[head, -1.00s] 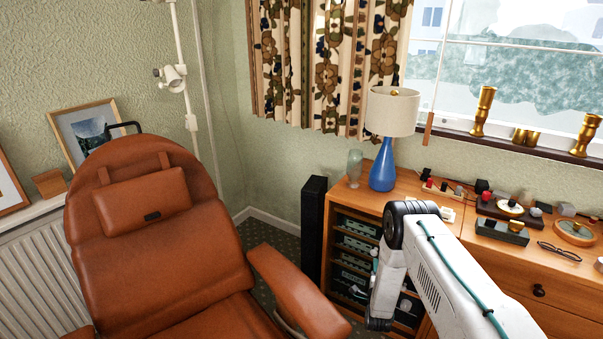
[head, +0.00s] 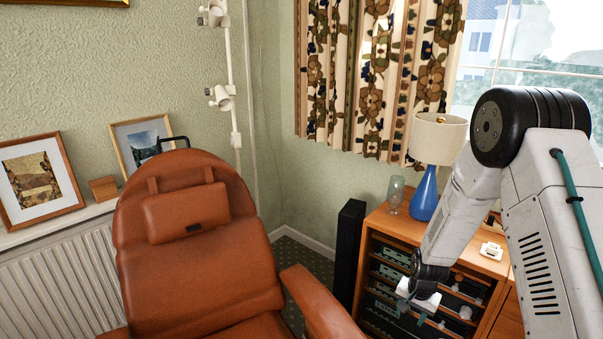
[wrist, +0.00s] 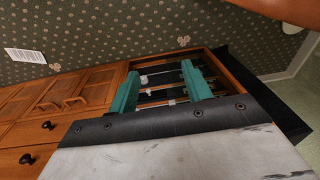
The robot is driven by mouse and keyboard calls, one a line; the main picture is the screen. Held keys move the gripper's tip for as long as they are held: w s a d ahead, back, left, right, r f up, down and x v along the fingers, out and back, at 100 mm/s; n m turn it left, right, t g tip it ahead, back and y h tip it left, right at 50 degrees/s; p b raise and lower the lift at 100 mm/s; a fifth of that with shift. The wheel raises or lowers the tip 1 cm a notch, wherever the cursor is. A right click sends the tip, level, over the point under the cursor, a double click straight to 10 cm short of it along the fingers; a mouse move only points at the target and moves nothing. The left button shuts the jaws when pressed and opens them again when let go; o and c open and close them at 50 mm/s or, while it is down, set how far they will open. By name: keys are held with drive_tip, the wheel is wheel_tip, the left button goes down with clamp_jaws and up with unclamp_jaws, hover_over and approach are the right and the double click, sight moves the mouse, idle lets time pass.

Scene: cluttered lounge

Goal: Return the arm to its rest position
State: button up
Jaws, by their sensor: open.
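My white arm rises at the right of the head view and bends down at a black elbow joint. My gripper (head: 420,312) hangs low in front of the wooden cabinet (head: 380,217), partly hidden by its own wrist. In the wrist view my gripper (wrist: 162,84) shows two teal fingers spread apart with nothing between them. Beyond the fingers are the cabinet's open shelves, holding dark equipment. I cannot tell whether the fingers touch the cabinet; no contact shows.
A brown leather recliner (head: 200,245) fills the lower middle. A black tower speaker (head: 347,250) stands between it and the cabinet. A blue lamp (head: 425,195) and a glass (head: 395,193) stand on the cabinet top.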

drive_tip(key=s+a+r+n, duration=0.2)
drive_tip(key=s+r+n, duration=0.1)
drive_tip(key=s+r, duration=1.4)
drive_tip(key=s+a+r+n, duration=0.3)
drive_tip(key=s+r+n, duration=0.1)
drive_tip(key=s+r, duration=1.3)
drive_tip(key=shift+r, duration=2.85)
